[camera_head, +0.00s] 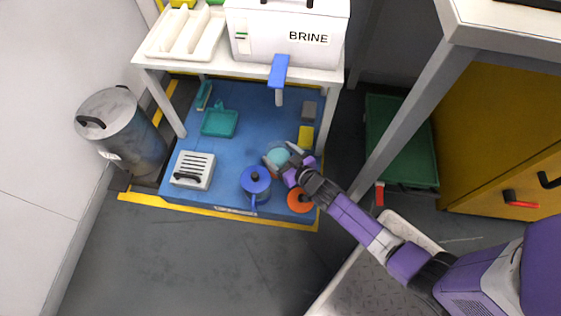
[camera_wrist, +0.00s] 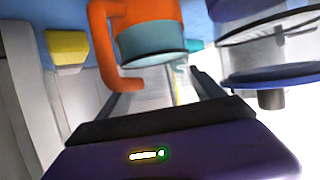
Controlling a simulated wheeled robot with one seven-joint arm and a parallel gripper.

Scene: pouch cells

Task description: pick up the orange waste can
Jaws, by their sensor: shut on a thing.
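The orange waste can (camera_wrist: 150,14) has a curved side handle and a teal round end that faces the wrist camera. In the head view its teal top (camera_head: 278,157) lies between the fingertips of my gripper (camera_head: 283,156), with only a little orange showing below. My gripper is shut on the can, one finger on either side. In the wrist view the fingers (camera_wrist: 163,85) point towards it, and the exact contact is hard to see. I cannot tell whether the can touches the blue shelf below.
A blue lidded can (camera_head: 255,181) stands close by at the left. Another orange round-topped thing (camera_head: 300,201) sits beside my arm. A yellow block (camera_head: 306,136), a teal dustpan (camera_head: 219,123) and a white slotted box (camera_head: 193,170) share the blue shelf (camera_head: 225,192). The white tabletop (camera_head: 215,66) overhangs behind.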

